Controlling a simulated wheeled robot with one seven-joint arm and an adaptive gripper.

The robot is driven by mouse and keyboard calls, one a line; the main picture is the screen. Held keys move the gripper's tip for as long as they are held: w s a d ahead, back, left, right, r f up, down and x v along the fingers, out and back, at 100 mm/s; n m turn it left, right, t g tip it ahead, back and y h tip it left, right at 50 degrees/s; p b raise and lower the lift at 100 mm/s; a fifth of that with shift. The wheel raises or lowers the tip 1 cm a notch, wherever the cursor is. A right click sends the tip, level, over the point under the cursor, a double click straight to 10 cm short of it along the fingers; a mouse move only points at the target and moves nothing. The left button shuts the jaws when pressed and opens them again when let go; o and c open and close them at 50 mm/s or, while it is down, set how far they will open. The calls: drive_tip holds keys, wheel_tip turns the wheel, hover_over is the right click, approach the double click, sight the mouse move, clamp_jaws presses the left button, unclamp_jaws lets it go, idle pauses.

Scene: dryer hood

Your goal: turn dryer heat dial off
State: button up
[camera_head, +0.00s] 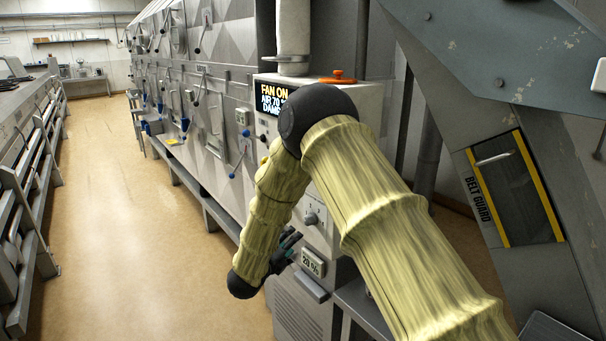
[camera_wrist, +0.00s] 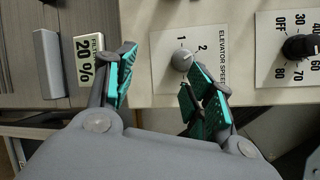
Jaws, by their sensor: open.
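The heat dial (camera_wrist: 300,47) is a black knob on a white plate at the right edge of the wrist view. Its plate is printed OFF and with numbers from 30 to 80; I cannot tell clearly where it points. In the head view my arm appears to hide it. My gripper (camera_wrist: 163,80) is open and empty in front of the panel, with teal-padded fingers. It also shows low beside the panel in the head view (camera_head: 284,250). The heat dial is to the right of both fingers in the wrist view, apart from them.
A grey elevator speed knob (camera_wrist: 183,60) sits between the fingertips in view, close to the right finger. A "20 %" filter plate (camera_wrist: 89,61) is behind the left finger. The display (camera_head: 268,98) reads FAN ON, AIR 70. A belt guard (camera_head: 515,185) stands right; the aisle floor (camera_head: 130,230) is clear.

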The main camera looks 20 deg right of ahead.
wheel_tip(320, 180, up, 23)
drive_tip(key=w+a+m+g+h+p, duration=0.3)
drive_tip(key=m+g+h, duration=0.2)
drive_tip(key=m, duration=1.1)
drive_tip(key=p+x, duration=0.4)
drive_tip(key=x, duration=0.6)
drive_tip(key=shift+d+f+p, duration=0.2)
drive_tip(key=shift+d+p, duration=0.15)
drive_tip(key=shift+p, duration=0.05)
drive_tip(key=shift+s, duration=0.1)
drive_tip(key=c, duration=1)
